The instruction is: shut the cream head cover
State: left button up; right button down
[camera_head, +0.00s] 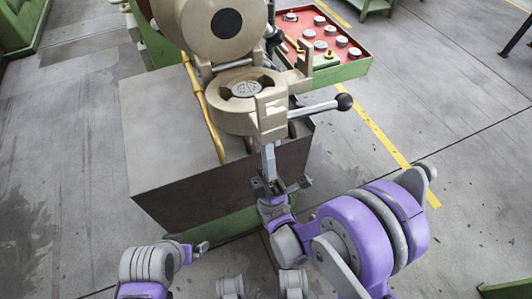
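The cream head cover (214,27) is a thick round piece with a dark disc on its face. It stands swung up and open at the back of the cream extruder head (229,112). The head's round opening with a perforated plate (245,89) is exposed. My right gripper (269,158) is just in front of and below the head's front latch block (271,108), well away from the cover. Whether it touches the block is unclear, and its finger gap cannot be made out. My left gripper (201,247) is low at the left, apart from the machine; its finger gap is unclear.
A lever with a black ball knob (343,102) sticks out right of the head. A red-topped green tray (338,66) with several round parts stands behind right.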

jog(key=r+g+p, duration=0.2)
jog(key=r+p, duration=0.1)
jog(key=r, duration=0.1)
jog(key=w+r+g+h+p, duration=0.1)
jog(key=r+p, duration=0.3)
jog(key=r+g+p, duration=0.2)
jog(key=r+p, duration=0.1)
jog(key=r, duration=0.1)
jog(key=shift+w+a+r+g+h+p, duration=0.2)
jog(key=shift+a+r+g+h+p, duration=0.1)
jog(key=shift+h+p, duration=0.1)
pick_arm(q)
notch_tip(320, 180, up, 27)
jog(key=w+t+p, duration=0.1)
jog(key=w+p, duration=0.1)
jog(key=p, duration=1)
jog(key=shift+r, duration=0.2)
pick_arm(e)
jog(key=w+a+r+g+h, duration=0.1)
jog(key=w+a+r+g, duration=0.1)
jog(key=w+r+g, duration=0.2)
jog(key=w+a+r+g+h, duration=0.1)
jog(key=w+r+g, duration=0.3)
jog(key=w+r, duration=0.5)
jog(key=shift+w+a+h, duration=0.3)
jog(key=shift+w+a, duration=0.45)
pick_arm(q)
jog(key=shift+d, duration=0.1)
pick_arm(e)
jog(key=shift+r, duration=0.2)
